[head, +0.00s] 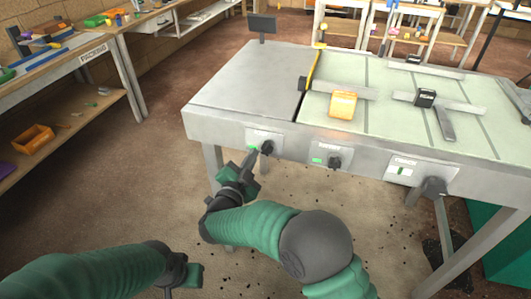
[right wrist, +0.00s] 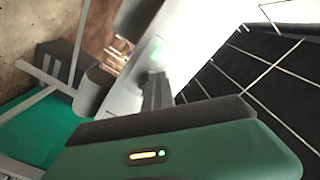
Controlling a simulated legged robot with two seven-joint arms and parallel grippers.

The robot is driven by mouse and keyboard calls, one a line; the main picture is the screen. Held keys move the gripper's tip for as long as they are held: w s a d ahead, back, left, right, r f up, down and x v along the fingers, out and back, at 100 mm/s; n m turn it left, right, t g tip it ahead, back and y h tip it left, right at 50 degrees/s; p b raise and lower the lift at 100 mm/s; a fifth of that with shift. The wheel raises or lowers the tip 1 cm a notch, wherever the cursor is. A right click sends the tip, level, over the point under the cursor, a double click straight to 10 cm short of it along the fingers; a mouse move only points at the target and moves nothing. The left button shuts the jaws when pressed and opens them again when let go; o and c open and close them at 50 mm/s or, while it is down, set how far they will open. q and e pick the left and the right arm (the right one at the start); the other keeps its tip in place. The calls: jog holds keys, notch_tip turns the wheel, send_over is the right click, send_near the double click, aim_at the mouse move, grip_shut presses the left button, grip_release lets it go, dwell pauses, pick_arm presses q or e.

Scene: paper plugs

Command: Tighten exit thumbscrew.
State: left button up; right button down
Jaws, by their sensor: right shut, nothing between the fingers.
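A grey workbench (head: 235,92) has several dark knobs along its front panel. The left knob (head: 267,147) sits beside a small green indicator. The middle knob (head: 334,162) and the larger right knob (head: 434,187) are further right. The labels are too small to read, so I cannot tell which is the exit thumbscrew. My right gripper (head: 250,158) is shut and empty, its tips close to the left knob; contact is unclear. In the right wrist view its narrow fingers (right wrist: 157,92) point at the pale front panel. My left gripper (head: 187,274) is low, away from the bench; its fingers are unclear.
An orange block (head: 343,105) and a dark-topped clamp (head: 425,98) are on the pale bench top. A shelf bench (head: 88,55) with a lower orange bin (head: 31,138) stands at left. Table legs stand below the panel; the floor before it is mostly clear.

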jog(key=shift+s+a+m+b, duration=0.15)
jog(key=shift+a+m+b, duration=0.2)
jog(key=shift+m+b, duration=0.55)
jog(key=shift+s+a+m+b, duration=0.15)
jog(key=shift+a+m+b, duration=0.15)
jog(key=shift+m+b, duration=0.6)
jog(key=shift+d, duration=0.1)
jog(key=c, duration=1)
grip_release()
jog(key=shift+c, duration=0.2)
